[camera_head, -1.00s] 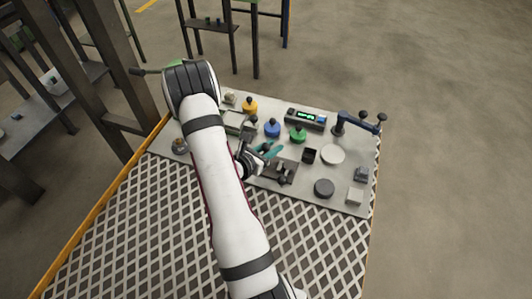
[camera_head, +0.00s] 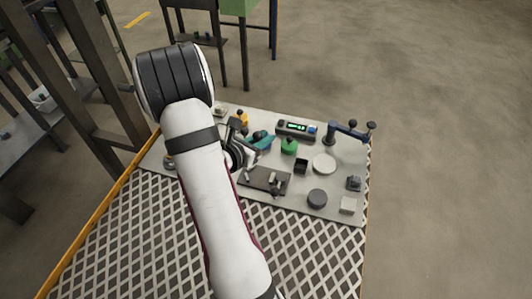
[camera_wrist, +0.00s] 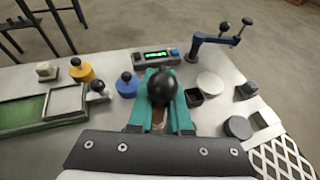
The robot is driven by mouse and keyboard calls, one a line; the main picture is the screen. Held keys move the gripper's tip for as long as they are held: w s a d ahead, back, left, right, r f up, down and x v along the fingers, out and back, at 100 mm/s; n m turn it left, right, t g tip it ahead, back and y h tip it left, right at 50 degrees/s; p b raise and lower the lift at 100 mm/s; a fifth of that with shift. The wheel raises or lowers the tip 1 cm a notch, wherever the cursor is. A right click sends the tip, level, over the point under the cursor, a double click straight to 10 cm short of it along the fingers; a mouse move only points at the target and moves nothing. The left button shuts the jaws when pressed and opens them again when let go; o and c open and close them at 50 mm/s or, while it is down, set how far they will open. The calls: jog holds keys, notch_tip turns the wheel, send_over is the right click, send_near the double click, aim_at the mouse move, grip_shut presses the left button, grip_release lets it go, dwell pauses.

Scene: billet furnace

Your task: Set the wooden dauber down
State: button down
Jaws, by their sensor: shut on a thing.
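My gripper (camera_wrist: 160,112) has teal fingers and is shut on the wooden dauber. In the wrist view the dauber's black round knob (camera_wrist: 162,86) stands up between the fingers, with a little brown wood (camera_wrist: 158,118) below it; its lower end is hidden. In the head view my gripper (camera_head: 260,142) is over the back middle of the grey tabletop, in front of the blue jar. The dauber is too small to make out there, and I cannot tell its height above the top.
A dark plate (camera_head: 258,181) with small posts lies nearer the front. Around are a green jar (camera_head: 289,146), black square cup (camera_head: 301,166), white disc (camera_head: 324,164), dark disc (camera_head: 317,198), display box (camera_head: 296,129) and blue clamp arm (camera_head: 348,131). A blue jar (camera_wrist: 126,87) and yellow jar (camera_wrist: 82,71) stand left.

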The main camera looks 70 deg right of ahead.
jog(key=s+r+m+g+y, duration=0.25)
jog(key=s+m+g, duration=0.25)
jog(key=s, duration=1.7)
send_over(301, 166)
jog(key=s, duration=0.2)
jog(key=shift+g+y, duration=0.25)
jog(key=shift+g, duration=0.05)
jog(key=f, duration=0.8)
jog(key=shift+d, duration=0.4)
jog(key=shift+f, duration=1.9)
jog(key=c, duration=0.9)
grip_release()
jog(key=shift+f, duration=0.1)
jog(key=shift+o, duration=0.2)
